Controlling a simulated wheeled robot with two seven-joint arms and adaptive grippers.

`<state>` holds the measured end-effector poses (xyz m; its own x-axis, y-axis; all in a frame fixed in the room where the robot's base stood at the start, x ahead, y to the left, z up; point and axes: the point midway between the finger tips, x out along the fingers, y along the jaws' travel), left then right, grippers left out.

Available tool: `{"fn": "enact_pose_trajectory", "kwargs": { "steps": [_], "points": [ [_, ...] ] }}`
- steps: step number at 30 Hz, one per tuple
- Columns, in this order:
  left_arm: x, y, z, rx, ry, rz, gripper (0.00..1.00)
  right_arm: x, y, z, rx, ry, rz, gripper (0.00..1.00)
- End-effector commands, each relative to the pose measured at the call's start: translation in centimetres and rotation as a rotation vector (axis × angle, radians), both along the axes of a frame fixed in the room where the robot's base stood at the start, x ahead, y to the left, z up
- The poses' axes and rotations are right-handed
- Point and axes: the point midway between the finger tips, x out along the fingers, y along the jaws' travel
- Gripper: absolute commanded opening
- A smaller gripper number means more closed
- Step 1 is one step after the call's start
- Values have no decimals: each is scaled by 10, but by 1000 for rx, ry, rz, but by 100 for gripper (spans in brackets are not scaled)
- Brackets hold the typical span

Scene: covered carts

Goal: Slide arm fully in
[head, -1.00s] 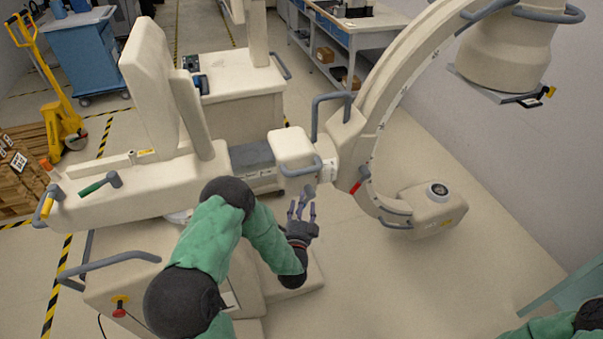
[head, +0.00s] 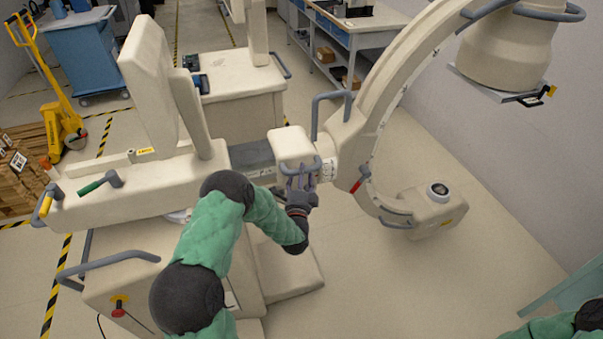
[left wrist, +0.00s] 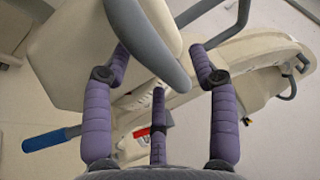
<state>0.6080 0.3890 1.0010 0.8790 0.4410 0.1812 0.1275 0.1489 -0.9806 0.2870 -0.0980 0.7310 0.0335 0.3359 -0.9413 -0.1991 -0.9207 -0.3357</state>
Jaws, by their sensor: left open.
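The cream C-arm machine stands in the middle of the head view, with its large curved C (head: 385,90) to the right. The end block of its horizontal arm (head: 291,146) carries a grey handle (head: 298,168). My left gripper (head: 301,182) is open, with its fingers at this handle and block. In the left wrist view, the purple fingers (left wrist: 163,75) are spread on both sides of a grey bar (left wrist: 148,45) along the cream block. Whether they touch it I cannot tell. My right gripper is out of view; only part of the right arm shows at the lower right.
A red lever (head: 360,178) sits on the C beside the block. The cream base (head: 285,275) lies below my left arm. A monitor cart (head: 240,100) stands behind, and a yellow pallet jack (head: 62,120) at far left. Open floor (head: 400,285) lies to the right.

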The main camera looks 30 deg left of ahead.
Motion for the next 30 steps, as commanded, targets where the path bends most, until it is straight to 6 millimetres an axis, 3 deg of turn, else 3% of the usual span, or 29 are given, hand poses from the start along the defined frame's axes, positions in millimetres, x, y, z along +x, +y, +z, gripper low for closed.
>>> {"fn": "enact_pose_trajectory", "kwargs": {
  "steps": [6, 16, 22, 30],
  "points": [
    [13, 6, 2, 0, 0, 0, 59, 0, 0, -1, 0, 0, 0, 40],
    [14, 7, 3, 0, 1, -1, 59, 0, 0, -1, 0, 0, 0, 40],
    [14, 7, 2, 0, 1, -1, 2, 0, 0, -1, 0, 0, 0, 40],
    [11, 11, 2, -2, 1, 1, 0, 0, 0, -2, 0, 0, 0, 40]
  ]
}}
